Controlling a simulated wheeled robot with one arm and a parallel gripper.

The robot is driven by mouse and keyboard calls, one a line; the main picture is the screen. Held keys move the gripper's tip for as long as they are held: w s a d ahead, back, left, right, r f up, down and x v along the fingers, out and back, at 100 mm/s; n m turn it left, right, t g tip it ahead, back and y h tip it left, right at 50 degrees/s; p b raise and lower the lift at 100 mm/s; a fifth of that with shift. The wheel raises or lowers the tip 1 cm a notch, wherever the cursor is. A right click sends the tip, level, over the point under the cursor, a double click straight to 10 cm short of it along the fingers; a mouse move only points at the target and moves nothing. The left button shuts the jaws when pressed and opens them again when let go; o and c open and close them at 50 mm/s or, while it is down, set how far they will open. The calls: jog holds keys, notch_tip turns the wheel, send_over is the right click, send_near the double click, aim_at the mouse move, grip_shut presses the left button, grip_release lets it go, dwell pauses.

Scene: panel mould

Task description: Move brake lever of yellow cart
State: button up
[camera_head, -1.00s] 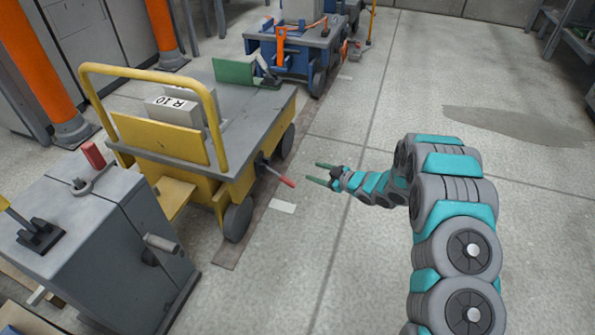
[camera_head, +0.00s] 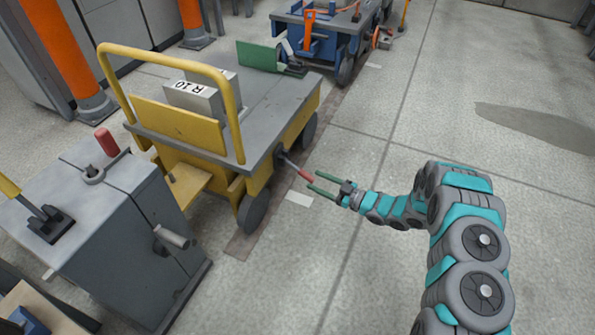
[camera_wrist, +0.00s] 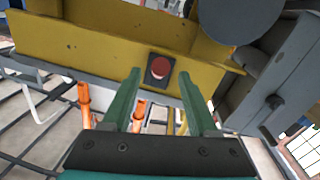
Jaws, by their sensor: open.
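The yellow cart (camera_head: 262,170) stands left of my arm, with a grey deck and a yellow push rail. Its brake lever (camera_head: 305,175) sticks out from the side above the wheel, a thin rod with a red grip. My gripper (camera_head: 313,180) is open, its two green fingers pointing at the cart. The tip of the red grip lies at the mouth of the fingers. In the wrist view my gripper (camera_wrist: 159,76) frames the round red end of the brake lever (camera_wrist: 160,68), seen end-on. Whether the fingertips overlap it is hard to tell.
A grey machine cabinet (camera_head: 115,215) with a red-knobbed handle stands at the left. A blue cart (camera_head: 335,35) is behind the yellow one. Orange posts (camera_head: 60,50) rise at the back left. The concrete floor around my arm is clear.

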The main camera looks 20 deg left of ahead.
aim_at(300, 173)
jog(key=a, duration=0.3)
jog(key=w+a, duration=0.1)
jog(key=a, duration=0.3)
jog(key=shift+w+a, duration=0.15)
jog(key=shift+w, duration=0.05)
grip_shut()
dwell(1.3)
